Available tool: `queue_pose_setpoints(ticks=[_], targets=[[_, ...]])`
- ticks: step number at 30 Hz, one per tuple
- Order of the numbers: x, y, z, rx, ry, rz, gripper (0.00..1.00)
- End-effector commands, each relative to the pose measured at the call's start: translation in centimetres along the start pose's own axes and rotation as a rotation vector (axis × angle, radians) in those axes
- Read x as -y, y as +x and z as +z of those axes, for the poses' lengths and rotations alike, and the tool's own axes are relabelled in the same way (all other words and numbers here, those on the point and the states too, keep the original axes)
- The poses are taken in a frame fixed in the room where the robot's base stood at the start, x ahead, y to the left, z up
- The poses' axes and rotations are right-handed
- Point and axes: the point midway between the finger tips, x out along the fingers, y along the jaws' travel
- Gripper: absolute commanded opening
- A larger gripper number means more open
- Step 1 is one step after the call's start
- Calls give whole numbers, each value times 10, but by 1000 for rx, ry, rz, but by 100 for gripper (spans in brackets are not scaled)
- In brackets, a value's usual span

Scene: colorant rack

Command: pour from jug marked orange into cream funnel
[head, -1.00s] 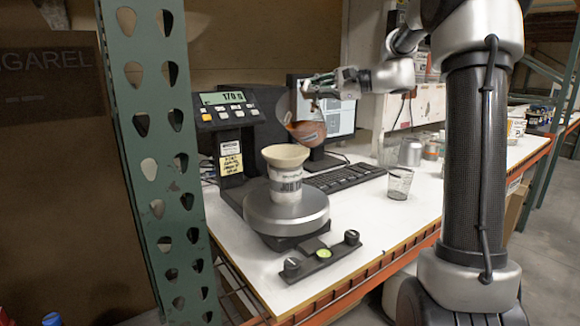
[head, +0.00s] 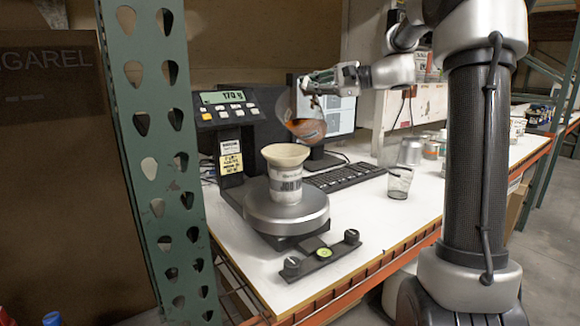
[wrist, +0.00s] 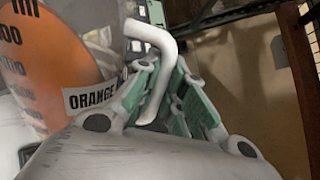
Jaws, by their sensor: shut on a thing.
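The clear jug (head: 306,108) with orange liquid is held in the air, tilted, above and a little right of the cream funnel. In the wrist view the jug (wrist: 45,62) carries an "ORANGE" label. My gripper (head: 318,84) is shut on its handle, which shows as a pale bent bar (wrist: 157,70) between the green fingers in the wrist view. The cream funnel (head: 286,156) sits in a labelled white container on the round scale plate (head: 287,211). No stream of liquid shows between jug and funnel.
The scale display (head: 222,97) appears to read 170 g. A keyboard (head: 345,177) and monitor (head: 335,110) stand behind. A clear cup (head: 399,182) stands to the right. A green perforated upright (head: 160,150) rises at left front.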

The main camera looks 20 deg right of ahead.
Motion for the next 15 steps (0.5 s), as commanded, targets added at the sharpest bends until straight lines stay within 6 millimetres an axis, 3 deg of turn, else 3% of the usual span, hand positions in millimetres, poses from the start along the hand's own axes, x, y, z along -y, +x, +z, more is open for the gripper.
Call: queue_pose_setpoints(ticks=[15], targets=[[0, 0, 3, -4, -26, -1, 0]])
